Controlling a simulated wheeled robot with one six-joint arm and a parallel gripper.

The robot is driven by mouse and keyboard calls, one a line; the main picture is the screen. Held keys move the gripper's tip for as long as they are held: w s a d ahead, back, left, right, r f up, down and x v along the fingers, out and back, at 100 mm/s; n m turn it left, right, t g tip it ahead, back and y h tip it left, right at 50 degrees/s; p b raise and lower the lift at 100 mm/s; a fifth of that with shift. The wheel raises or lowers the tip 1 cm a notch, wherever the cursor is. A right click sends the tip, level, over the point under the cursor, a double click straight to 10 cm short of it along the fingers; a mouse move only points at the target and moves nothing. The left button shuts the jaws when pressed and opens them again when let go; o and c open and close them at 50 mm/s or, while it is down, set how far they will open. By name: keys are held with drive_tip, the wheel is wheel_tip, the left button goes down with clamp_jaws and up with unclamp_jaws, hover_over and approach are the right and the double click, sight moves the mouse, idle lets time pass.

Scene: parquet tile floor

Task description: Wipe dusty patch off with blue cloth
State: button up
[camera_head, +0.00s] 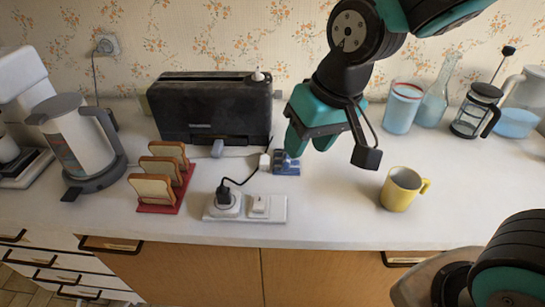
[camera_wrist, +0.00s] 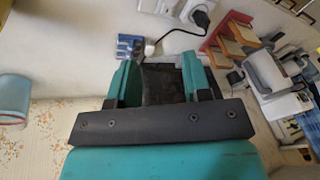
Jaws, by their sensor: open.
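A small blue item (camera_head: 286,168), which looks like the folded blue cloth, lies on the white counter in front of the black toaster. It also shows in the wrist view (camera_wrist: 130,47), beyond the fingertips. My gripper (camera_head: 309,143) is open and empty, above the counter just right of the blue item and apart from it. In the wrist view my two teal fingers (camera_wrist: 158,72) stand apart with the dark toaster showing between them. I cannot make out a clear dusty patch on the counter; my gripper and arm hide part of the surface.
A black toaster (camera_head: 212,108) stands behind. A power strip (camera_head: 245,208) with a plug and a toast rack (camera_head: 160,180) are to the left. A yellow mug (camera_head: 400,189), a blue glass (camera_head: 403,108) and a French press (camera_head: 474,112) are right. The front middle counter is clear.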

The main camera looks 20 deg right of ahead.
sight(287, 157)
drive_tip(key=shift+w+d+f+m+t+h+b, duration=0.85)
drive_tip(key=shift+w+f+b, duration=0.85)
drive_tip(key=shift+w+f, duration=1.65)
drive_tip(key=shift+w+d+f+m+t+h+b, duration=0.5)
drive_tip(key=shift+w+f+m+b, duration=0.9)
drive_tip(key=shift+w+f, duration=2)
drive_tip(key=shift+w+d+f+m+t+h+b, duration=0.7)
drive_tip(key=shift+w+f+b, duration=1.3)
drive_tip(key=shift+w+f, duration=1.35)
drive_tip(key=shift+s+a+f, duration=0.25)
drive_tip(key=shift+s+f, duration=0.25)
drive_tip(key=shift+f, duration=0.05)
drive_tip(key=shift+s+f, duration=0.1)
drive_tip(key=c, duration=0.8)
clamp_jaws()
drive_tip(key=shift+w+r+p, duration=0.2)
drive_tip(key=shift+r+p, duration=2.6)
drive_tip(key=shift+r, duration=0.95)
